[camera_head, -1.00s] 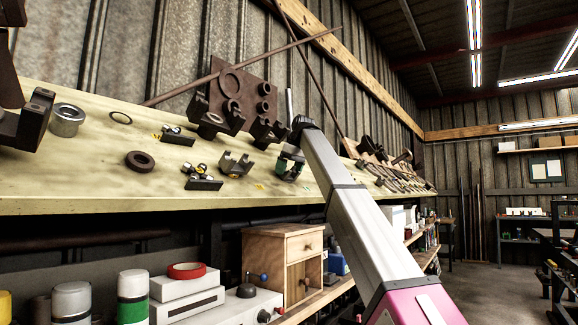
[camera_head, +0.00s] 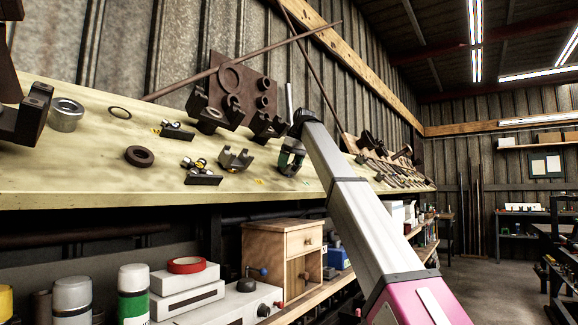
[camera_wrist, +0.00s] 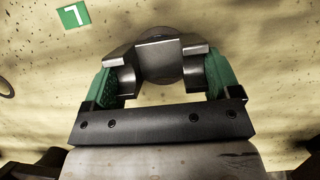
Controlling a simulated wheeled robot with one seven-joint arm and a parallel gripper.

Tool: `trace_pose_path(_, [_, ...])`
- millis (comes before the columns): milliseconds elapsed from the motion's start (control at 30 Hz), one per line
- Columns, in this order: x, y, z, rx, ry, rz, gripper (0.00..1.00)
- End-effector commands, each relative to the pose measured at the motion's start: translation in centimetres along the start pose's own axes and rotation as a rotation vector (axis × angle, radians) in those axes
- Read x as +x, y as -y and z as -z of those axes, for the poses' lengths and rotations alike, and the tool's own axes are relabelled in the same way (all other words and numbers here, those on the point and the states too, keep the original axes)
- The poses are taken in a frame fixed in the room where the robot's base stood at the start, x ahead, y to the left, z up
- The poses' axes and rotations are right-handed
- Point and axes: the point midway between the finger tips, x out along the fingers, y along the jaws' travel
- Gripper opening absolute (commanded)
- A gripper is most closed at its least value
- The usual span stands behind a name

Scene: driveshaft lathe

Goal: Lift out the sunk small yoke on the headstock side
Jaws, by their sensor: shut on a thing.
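In the wrist view a dark grey metal yoke (camera_wrist: 172,62) with two ears and a round part behind them sits between the green-padded fingers of my gripper (camera_wrist: 160,78). The pads press on the yoke's two sides, so the gripper is shut on it. In the head view my gripper (camera_head: 291,158) is small, low over the bench at the end of my arm, and mostly hides the yoke. I cannot tell whether the yoke touches the bench. No headstock can be made out with certainty.
The pale bench (camera_head: 90,170) carries another open yoke (camera_head: 236,158) left of my gripper, a dark ring (camera_head: 139,156) and a bright ring (camera_head: 66,114). A rusty plate (camera_head: 240,92) leans behind. A green tag (camera_wrist: 73,15) lies near the held yoke.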

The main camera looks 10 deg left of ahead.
Motion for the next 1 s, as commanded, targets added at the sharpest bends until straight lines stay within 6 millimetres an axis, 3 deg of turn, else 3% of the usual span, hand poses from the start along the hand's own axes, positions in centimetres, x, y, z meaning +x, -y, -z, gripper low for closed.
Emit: trace_pose_path(1000, [-3.2,0.0,-1.2,-0.001,-0.001,0.0,0.25])
